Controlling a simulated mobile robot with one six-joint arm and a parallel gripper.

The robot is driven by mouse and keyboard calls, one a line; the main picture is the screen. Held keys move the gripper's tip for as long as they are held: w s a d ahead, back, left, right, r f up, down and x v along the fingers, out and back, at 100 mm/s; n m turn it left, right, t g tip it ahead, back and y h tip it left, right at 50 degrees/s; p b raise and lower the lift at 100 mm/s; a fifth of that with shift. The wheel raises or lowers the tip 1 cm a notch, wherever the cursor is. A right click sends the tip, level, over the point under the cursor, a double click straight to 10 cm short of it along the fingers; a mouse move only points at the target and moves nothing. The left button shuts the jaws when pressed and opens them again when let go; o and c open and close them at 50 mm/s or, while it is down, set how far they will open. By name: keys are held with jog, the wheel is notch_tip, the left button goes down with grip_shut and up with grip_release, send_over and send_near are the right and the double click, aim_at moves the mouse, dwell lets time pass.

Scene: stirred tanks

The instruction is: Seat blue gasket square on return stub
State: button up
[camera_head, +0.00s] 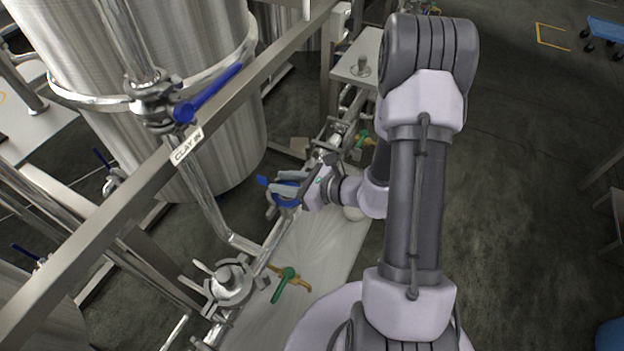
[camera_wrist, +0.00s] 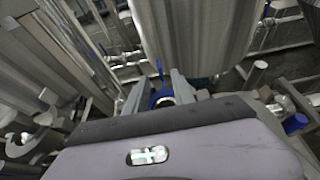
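The blue gasket (camera_head: 286,201) is a ring that shows partly under my gripper (camera_head: 282,192) in the head view. In the wrist view the blue gasket (camera_wrist: 158,97) sits between the two grey fingers of my gripper (camera_wrist: 157,92), which appear shut on its sides. Bright metal shows through the ring in the wrist view. My gripper hangs beside the pipe run, above the pale tray. I cannot tell which pipe end is the return stub, or whether the gasket touches metal.
A steel tank (camera_head: 170,90) and a sloping rail (camera_head: 130,215) with a "CLAY IN" label stand to the left. A clamped pipe fitting (camera_head: 229,283) and a green-handled valve (camera_head: 286,284) lie nearer. The pale tray (camera_head: 320,250) is mostly bare. Open floor lies right.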

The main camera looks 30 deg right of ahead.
jog(key=p+v, duration=0.3)
jog(key=v, duration=0.8)
jog(key=s+a+r+n+g+y, duration=0.1)
jog(key=s+a+r+n+g, duration=0.25)
jog(key=a+r+n, duration=0.3)
jog(key=s+a+r+n+g, duration=0.2)
jog(key=a+r+n+g, duration=0.25)
jog(key=a+n, duration=0.2)
jog(key=s+r+n+t+h, duration=0.3)
jog(key=s+r+n+h, duration=0.3)
jog(key=r+n, duration=0.5)
jog(key=shift+s+a+h, duration=0.15)
jog(key=shift+s+h, duration=0.2)
jog(key=shift+h, duration=0.05)
